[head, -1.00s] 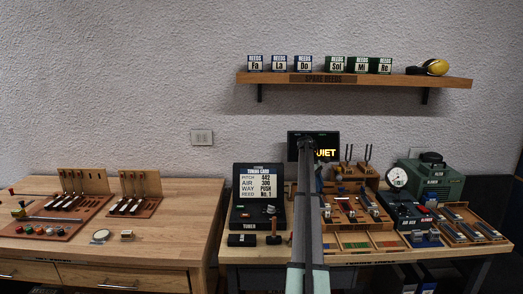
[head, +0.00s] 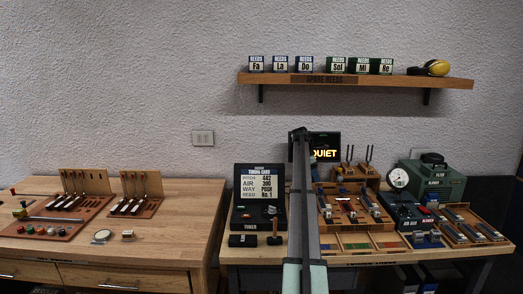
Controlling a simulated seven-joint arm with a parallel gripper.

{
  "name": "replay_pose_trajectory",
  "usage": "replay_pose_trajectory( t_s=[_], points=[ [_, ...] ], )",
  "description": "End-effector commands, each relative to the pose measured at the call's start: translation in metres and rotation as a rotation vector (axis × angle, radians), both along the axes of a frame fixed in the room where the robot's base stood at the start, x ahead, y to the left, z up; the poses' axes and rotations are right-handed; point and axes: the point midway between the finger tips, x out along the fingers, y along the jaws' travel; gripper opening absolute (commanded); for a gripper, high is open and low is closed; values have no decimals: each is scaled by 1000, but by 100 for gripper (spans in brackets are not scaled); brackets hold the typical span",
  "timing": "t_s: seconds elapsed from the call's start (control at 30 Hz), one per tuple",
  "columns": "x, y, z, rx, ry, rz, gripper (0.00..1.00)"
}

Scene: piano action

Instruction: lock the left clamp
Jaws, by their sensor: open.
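On the right-hand bench, a wooden fixture (head: 359,222) holds several small metal parts with red and blue bits. The left clamp cannot be told apart with certainty; a small metal piece (head: 327,212) at the fixture's left side, just right of my arm, may be it. Whether any clamp is open or locked is too small to tell. My dark arm rises from the bottom centre, over the bench, and its upper end overlaps the left part of the lit display. My gripper's fingers cannot be made out; the arm hides the strip of bench behind it.
The tuner case (head: 258,207) stands close left of my arm. A sorting tray (head: 370,241) lies in front of the fixture, with the blower (head: 437,182) and gauge (head: 398,178) to the right. A shelf (head: 355,80) hangs above. The left bench (head: 175,220) has free room.

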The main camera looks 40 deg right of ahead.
Motion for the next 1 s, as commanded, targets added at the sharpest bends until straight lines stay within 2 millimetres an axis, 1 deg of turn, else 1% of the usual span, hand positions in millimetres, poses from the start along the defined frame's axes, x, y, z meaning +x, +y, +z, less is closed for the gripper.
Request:
replay_pose_trajectory(
  t_s=[0.1, 0.47, 0.67, 1.0],
  points=[
    [6, 5, 19, -1, -1, -1, 42],
    [22, 20, 72, -2, 0, -1, 42],
    [44, 34, 71, -73, -120, -103, 42],
    [86, 56, 74, -163, -348, -292, 42]
  ],
)
